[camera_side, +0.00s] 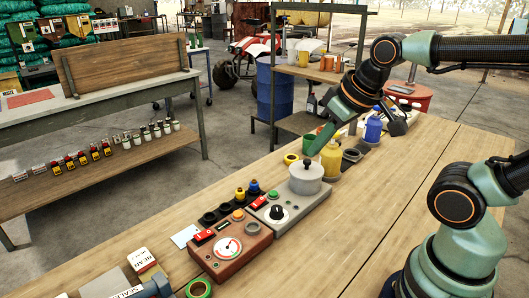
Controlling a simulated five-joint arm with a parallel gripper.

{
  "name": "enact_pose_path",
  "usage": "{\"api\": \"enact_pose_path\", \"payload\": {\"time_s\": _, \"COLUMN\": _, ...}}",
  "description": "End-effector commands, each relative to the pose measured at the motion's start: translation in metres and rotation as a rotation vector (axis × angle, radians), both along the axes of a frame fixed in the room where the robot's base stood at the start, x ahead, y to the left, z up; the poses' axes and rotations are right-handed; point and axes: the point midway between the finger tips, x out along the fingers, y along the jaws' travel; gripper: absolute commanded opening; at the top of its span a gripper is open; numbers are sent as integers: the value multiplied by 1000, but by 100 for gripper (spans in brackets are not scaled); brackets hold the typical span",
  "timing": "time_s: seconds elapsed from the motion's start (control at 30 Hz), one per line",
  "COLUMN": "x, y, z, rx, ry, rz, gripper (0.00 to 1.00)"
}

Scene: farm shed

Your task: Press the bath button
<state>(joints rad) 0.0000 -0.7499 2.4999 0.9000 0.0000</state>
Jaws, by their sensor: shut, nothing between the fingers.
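A grey unit (290,225) stands on the wooden bench and carries a pale lidded pot (306,178). Its top has a black dial (277,212), a red switch (258,203) and a small green button (273,195). No label shows which button is the bath button.
A yellow bottle (330,160) and a blue bottle (373,128) stand right of the pot. Dark round holders (210,218) sit behind the boxes. A green tape roll (198,289) lies at the front. The bench (370,210) right of the units is clear.

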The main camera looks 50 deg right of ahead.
Motion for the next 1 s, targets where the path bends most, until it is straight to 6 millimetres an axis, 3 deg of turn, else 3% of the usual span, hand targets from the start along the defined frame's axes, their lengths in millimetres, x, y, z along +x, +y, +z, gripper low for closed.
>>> {"api": "enact_pose_path", "payload": {"time_s": 0.27, "x": 14, "y": -3, "z": 3, "rx": -4, "ry": 50, "rz": -1, "gripper": 0}}
{"api": "enact_pose_path", "payload": {"time_s": 0.57, "x": 56, "y": -12, "z": 2, "rx": -10, "ry": 177, "rz": -4, "gripper": 0}}
{"api": "enact_pose_path", "payload": {"time_s": 1.0, "x": 121, "y": -28, "z": -33, "rx": -8, "ry": 362, "rz": -3, "gripper": 0}}
